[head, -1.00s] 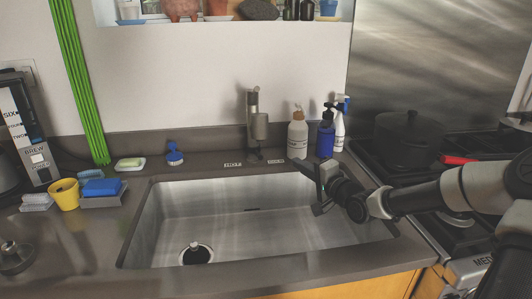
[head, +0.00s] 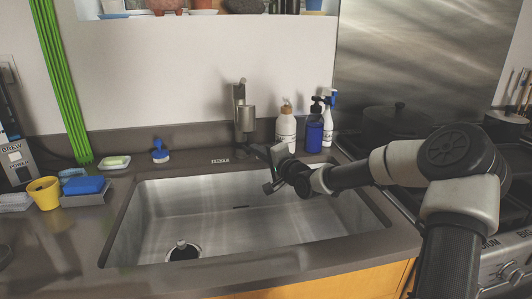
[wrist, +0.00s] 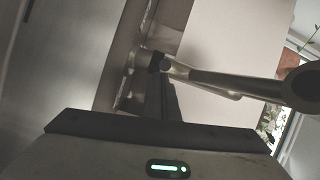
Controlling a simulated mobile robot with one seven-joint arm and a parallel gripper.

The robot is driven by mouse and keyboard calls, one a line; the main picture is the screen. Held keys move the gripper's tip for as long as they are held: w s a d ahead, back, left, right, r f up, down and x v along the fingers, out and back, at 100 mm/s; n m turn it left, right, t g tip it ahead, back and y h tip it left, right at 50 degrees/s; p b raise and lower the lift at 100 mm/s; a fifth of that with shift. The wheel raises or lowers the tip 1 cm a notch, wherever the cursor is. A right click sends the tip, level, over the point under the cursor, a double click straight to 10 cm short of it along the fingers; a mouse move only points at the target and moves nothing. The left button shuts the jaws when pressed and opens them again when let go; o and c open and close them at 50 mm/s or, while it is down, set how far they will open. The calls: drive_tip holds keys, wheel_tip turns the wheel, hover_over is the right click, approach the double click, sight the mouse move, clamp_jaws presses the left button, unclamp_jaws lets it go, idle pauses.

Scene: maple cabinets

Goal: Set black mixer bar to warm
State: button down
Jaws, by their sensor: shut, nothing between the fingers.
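The grey metal faucet (head: 243,112) stands behind the sink, with its base on the counter. It also shows large and tilted in the wrist view (wrist: 235,82). My gripper (head: 258,150) reaches over the sink to the faucet's lower part from the right. In the wrist view its dark fingers (wrist: 158,68) are together and end close against the faucet near its base. I cannot tell the black mixer bar apart from the dark fingertips, nor whether they touch. A HOT label (head: 220,160) lies on the counter left of the faucet.
The steel sink (head: 160,225) is open and empty below my arm. A white bottle (head: 286,127), a blue bottle (head: 314,130) and a spray bottle (head: 328,122) stand right of the faucet. A blue brush (head: 160,154) sits to the left. The stove with a dark pot (head: 398,118) is at right.

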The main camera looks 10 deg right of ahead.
drive_tip(key=shift+a, duration=0.1)
drive_tip(key=shift+s+a+f, duration=0.1)
drive_tip(key=shift+s+a, duration=0.05)
drive_tip(key=shift+a, duration=0.35)
drive_tip(key=shift+s+a, duration=0.15)
drive_tip(key=shift+a, duration=0.35)
